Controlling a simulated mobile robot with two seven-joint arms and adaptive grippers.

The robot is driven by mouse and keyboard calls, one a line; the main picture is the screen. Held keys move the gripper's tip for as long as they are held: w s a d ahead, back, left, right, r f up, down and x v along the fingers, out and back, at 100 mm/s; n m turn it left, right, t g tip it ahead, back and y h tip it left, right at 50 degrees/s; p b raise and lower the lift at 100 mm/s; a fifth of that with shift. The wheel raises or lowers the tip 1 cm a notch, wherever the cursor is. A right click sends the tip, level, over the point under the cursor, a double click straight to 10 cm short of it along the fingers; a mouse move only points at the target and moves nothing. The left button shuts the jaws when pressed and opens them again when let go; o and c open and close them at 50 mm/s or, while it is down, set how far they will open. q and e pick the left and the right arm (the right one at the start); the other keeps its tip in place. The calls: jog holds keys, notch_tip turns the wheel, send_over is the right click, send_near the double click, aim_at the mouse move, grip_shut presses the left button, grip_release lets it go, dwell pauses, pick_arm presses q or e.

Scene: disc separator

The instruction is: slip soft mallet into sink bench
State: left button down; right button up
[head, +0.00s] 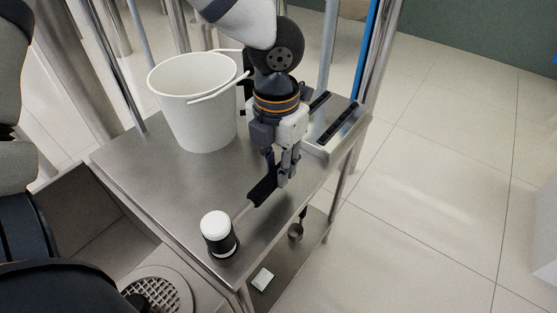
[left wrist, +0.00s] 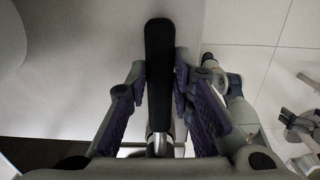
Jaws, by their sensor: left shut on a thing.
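The soft mallet has a white-and-black head (head: 219,235) and a black grip on its handle (head: 263,190). It lies over the front part of a steel bench top (head: 150,185); I cannot tell whether the head touches the top. My left gripper (head: 284,180) points down and is shut on the mallet's handle near its grip end. The left wrist view shows the black grip (left wrist: 158,75) between the purple-padded fingers (left wrist: 160,105); the head is hidden there. No part of the bench is clearly marked as the sink bench.
A white bucket (head: 193,115) with a handle stands on the bench behind the mallet. A black slotted strip (head: 341,123) lies at the back right. A round grating (head: 155,294) is at the lower left. A lower shelf holds a small white block (head: 262,279) and a metal cup (head: 295,231).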

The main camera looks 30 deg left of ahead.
pick_arm(q)
jog(key=shift+f, duration=1.1)
jog(key=c, duration=1.3)
grip_release()
pick_arm(e)
jog(key=shift+s+f, duration=0.2)
pick_arm(q)
jog(key=w+b, duration=0.1)
jog(key=w, duration=0.2)
jog(key=w+b, duration=0.1)
jog(key=w, duration=0.2)
jog(key=w+b, duration=0.1)
jog(key=w, duration=0.2)
jog(key=shift+w+d+f, duration=0.15)
jog(key=shift+d+f, duration=0.1)
jog(key=shift+d, duration=0.1)
jog(key=shift+w+r, duration=0.2)
jog(key=shift+w, duration=0.15)
pick_arm(e)
jog(key=shift+g, duration=0.8)
jog(key=s+f, duration=0.3)
jog(key=shift+s+f, duration=0.1)
jog(key=shift+s, duration=0.05)
pick_arm(q)
jog(key=shift+r, duration=0.2)
